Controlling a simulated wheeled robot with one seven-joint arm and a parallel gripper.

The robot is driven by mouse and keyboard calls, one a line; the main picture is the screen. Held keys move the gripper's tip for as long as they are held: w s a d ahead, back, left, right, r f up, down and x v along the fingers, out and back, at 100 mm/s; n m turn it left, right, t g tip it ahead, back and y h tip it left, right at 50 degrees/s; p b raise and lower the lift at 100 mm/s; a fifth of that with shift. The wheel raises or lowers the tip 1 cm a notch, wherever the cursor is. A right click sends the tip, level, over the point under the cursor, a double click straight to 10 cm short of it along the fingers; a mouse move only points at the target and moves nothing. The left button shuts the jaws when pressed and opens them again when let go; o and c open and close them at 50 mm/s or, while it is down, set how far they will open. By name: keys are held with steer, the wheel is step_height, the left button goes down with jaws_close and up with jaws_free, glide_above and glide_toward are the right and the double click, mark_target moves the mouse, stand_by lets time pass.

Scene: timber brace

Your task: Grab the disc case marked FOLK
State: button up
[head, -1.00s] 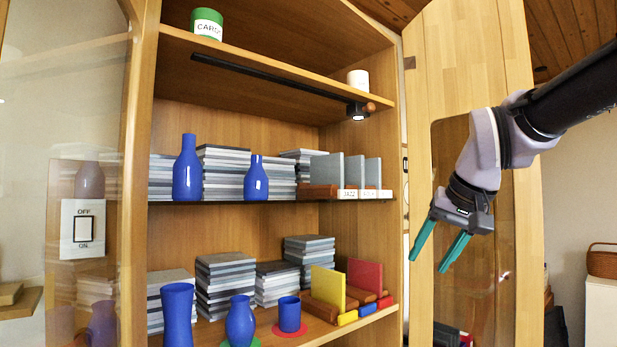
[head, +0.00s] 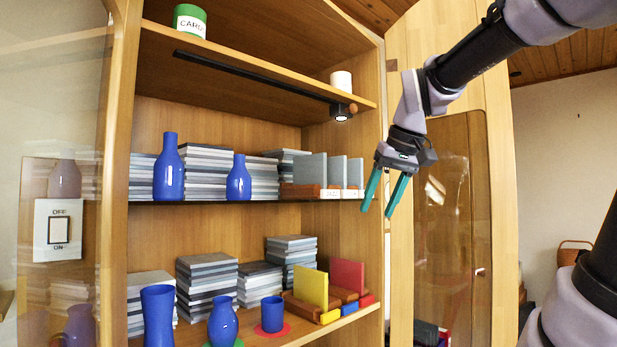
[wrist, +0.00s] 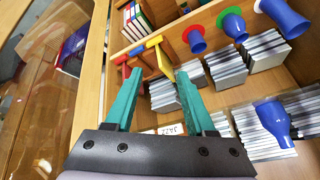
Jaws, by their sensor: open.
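Three grey disc cases stand in a brown holder (head: 303,191) at the right end of the middle shelf: a left case (head: 310,169), a middle case (head: 337,172) and a right case (head: 355,173). The leftmost label (head: 331,194) reads JAZZ, and it also shows in the wrist view (wrist: 172,129). The other labels are too small or hidden to read, so I cannot tell which case is FOLK. My gripper (head: 377,212) is open and empty, its teal fingers pointing down just right of the cases in the head view. The fingers also show in the wrist view (wrist: 158,73).
Blue vases (head: 168,168) and stacks of grey cases (head: 207,280) fill the shelves' left parts. A yellow case (head: 311,288) and a red case (head: 347,275) stand on the lower shelf. The open cabinet door (head: 450,200) is at right.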

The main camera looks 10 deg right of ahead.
mark_target(326, 164)
steer(key=w+d+r+n+g, duration=0.1)
steer(key=w+r+n+g, duration=0.1)
steer(key=w+r+n, duration=0.8)
steer(key=w+a+r+m, duration=0.1)
steer(key=w+a, duration=0.1)
steer(key=w, duration=0.2)
steer(key=w+a+m, duration=0.1)
steer(key=w+a, duration=0.1)
steer(key=w, duration=0.3)
steer(key=w+a+r+m, duration=0.1)
steer(key=w+a, duration=0.1)
steer(key=w, duration=0.2)
steer(key=shift+w+a+r, duration=0.15)
steer(key=shift+a+r, duration=0.15)
steer(key=shift+r, duration=0.05)
steer(key=shift+x, duration=1.4)
jaws_close()
